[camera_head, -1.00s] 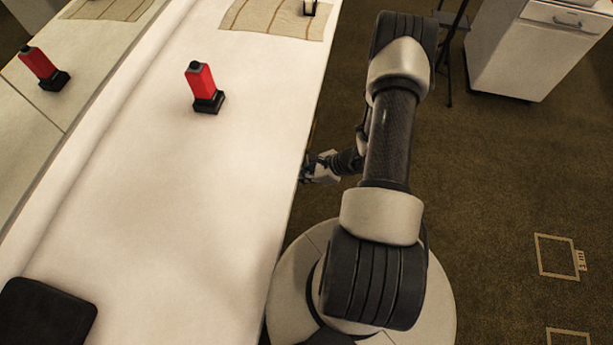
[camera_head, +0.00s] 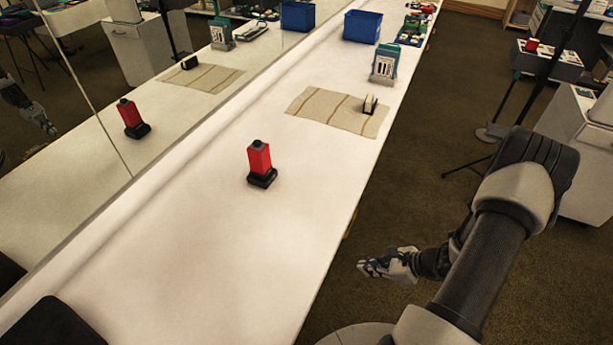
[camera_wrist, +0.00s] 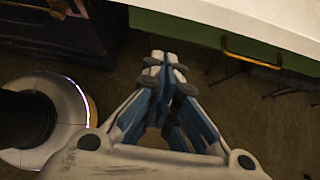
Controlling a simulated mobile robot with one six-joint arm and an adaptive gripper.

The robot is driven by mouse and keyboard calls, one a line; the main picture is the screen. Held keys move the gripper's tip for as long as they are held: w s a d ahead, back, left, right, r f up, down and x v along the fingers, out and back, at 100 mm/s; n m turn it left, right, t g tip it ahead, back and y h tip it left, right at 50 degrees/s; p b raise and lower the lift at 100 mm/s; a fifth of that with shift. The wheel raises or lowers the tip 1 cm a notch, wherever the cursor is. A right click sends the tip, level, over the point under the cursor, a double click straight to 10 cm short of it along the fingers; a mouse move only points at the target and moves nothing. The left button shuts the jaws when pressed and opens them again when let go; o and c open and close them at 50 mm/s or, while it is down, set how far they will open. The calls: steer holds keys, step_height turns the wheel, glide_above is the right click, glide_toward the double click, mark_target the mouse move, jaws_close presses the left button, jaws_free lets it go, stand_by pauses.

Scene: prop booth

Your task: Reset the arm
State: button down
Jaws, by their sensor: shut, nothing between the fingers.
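My gripper (camera_head: 372,268) hangs in the air just right of the white counter's long edge in the head view, over the brown carpet. In the wrist view my gripper (camera_wrist: 164,66) has its fingertips together, with nothing between them. My arm is folded at the right of the head view, its elbow high and its wrist pointing left towards the counter.
The white counter (camera_head: 185,255) holds a red device on a black base (camera_head: 260,163), a striped cloth (camera_head: 330,112) and a blue bin (camera_head: 362,26). A mirror runs along its left. A tripod and white cabinet stand right; carpet lies between.

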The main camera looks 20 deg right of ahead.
steer(key=w+a+r+n+g, duration=0.2)
steer(key=a+r+n, duration=0.45)
steer(key=r, duration=0.55)
steer(key=w+a+r+n+g, duration=0.25)
steer(key=a+r+n, duration=0.4)
steer(key=r, duration=0.55)
steer(key=s+a+r+n+t+h, duration=0.1)
steer(key=s+a+r+n+h, duration=0.2)
steer(key=s+r+n, duration=0.3)
steer(key=s+a+r+n+t+h, duration=0.1)
steer(key=s+a+r+n+h, duration=0.2)
steer(key=s+r+n, duration=0.4)
step_height(320, 180, up, 3)
steer(key=shift+a+f+n, duration=0.1)
steer(key=shift+a+n, duration=0.8)
